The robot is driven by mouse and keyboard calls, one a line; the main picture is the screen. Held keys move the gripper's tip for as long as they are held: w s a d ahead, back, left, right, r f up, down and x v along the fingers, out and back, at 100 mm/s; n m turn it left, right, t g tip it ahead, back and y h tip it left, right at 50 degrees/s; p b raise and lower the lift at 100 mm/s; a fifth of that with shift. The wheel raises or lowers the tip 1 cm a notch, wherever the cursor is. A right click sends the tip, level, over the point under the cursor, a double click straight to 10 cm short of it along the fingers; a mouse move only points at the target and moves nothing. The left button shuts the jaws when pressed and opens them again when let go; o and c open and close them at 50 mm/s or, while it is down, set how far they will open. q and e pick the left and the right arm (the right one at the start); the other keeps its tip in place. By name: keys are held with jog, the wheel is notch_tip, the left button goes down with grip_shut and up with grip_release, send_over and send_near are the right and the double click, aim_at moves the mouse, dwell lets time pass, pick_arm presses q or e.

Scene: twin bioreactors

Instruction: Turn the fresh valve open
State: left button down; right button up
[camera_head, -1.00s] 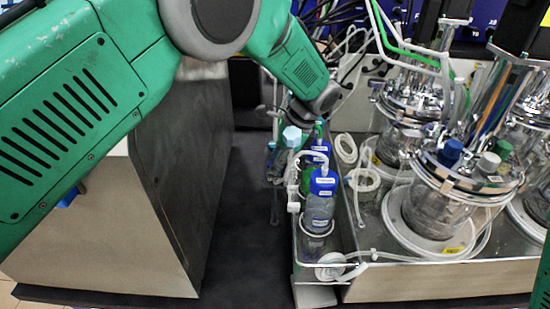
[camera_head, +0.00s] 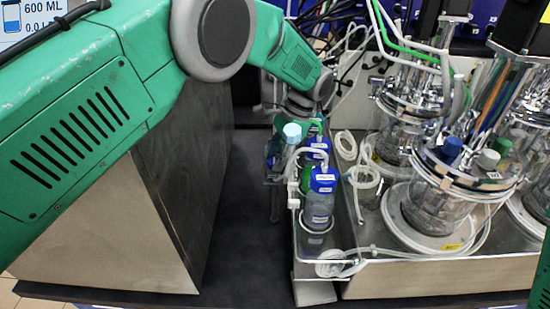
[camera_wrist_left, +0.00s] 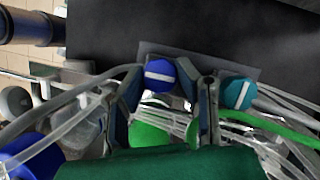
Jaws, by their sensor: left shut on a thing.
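In the left wrist view, a round blue valve knob (camera_wrist_left: 159,70) with a white stripe lies between the fingertips of my left gripper (camera_wrist_left: 170,88), which is shut on it. The stripe runs roughly across the picture. A teal knob (camera_wrist_left: 240,93) with a similar white stripe is just right of the fingers. I cannot read which knob is marked fresh. In the head view, my left gripper (camera_head: 276,158) reaches down to the left side of the bottle rack, its fingers small and partly hidden. My right gripper is out of view.
A blue-capped bottle (camera_head: 320,200) stands at the front of the metal tray (camera_head: 390,278). A glass bioreactor (camera_head: 440,200) and looped tubing are to the right. A large dark-sided box (camera_head: 180,190) is at left, with bare dark table (camera_head: 245,230) between.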

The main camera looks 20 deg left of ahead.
pick_arm(q)
jog(key=shift+d, duration=0.15)
jog(key=c, duration=1.3)
grip_release()
jog(key=shift+w, duration=0.1)
jog(key=shift+o, duration=0.5)
jog(key=shift+w+d+f, duration=0.1)
jog(key=shift+w, duration=0.1)
jog(key=shift+d+r, duration=0.15)
jog(key=shift+r, duration=0.2)
jog(key=v, duration=1.1)
jog(key=shift+w, duration=0.2)
